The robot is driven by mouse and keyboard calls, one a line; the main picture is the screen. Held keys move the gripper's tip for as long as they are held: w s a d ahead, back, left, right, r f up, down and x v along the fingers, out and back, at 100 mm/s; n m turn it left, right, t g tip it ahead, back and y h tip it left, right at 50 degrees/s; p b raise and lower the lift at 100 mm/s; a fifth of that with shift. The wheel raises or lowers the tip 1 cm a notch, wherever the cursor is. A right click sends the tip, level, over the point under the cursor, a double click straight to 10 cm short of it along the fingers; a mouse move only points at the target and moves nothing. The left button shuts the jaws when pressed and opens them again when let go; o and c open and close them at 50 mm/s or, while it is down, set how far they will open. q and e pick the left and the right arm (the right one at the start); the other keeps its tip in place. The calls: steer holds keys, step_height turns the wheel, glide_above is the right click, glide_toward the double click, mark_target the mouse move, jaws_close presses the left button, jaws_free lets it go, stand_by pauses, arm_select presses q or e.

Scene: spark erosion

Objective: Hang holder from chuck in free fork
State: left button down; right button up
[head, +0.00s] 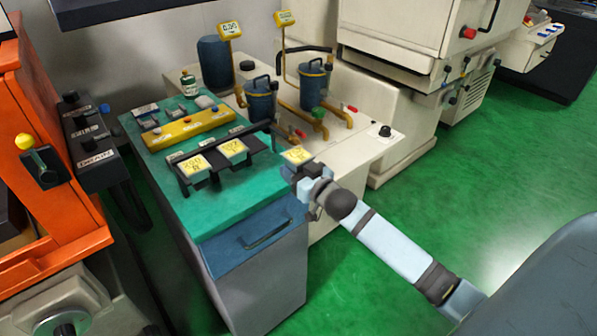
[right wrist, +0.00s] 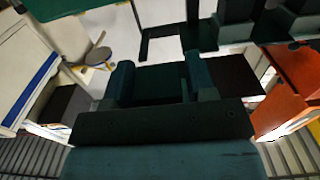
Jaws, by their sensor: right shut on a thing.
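In the head view, a dark fork rail (head: 225,158) runs along the near edge of a teal cabinet top. Two holders with yellow labels hang in it, one at the left (head: 195,167) and one beside it (head: 233,150). A third yellow-labelled holder (head: 297,156) is at the right end of the rail, in my right gripper (head: 302,174), which is shut on it. I cannot tell whether this holder touches a fork. The wrist view shows the gripper (right wrist: 158,85) and dark fork-like shapes beyond it, too dark to separate clearly. The chuck is not identifiable. My left gripper is not in view.
A cream bench (head: 365,150) with blue canisters stands behind. An orange machine (head: 70,200) is at the left. Green floor is free at the right.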

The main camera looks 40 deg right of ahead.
stand_by(0.3)
steer(key=shift+r, duration=0.1)
steer(key=shift+p, duration=0.4)
steer(key=shift+p, duration=0.3)
stand_by(0.6)
steer(key=shift+w+a, duration=0.2)
steer(key=shift+w, duration=2.05)
steer(key=shift+p, duration=0.3)
steer(key=shift+w, duration=0.1)
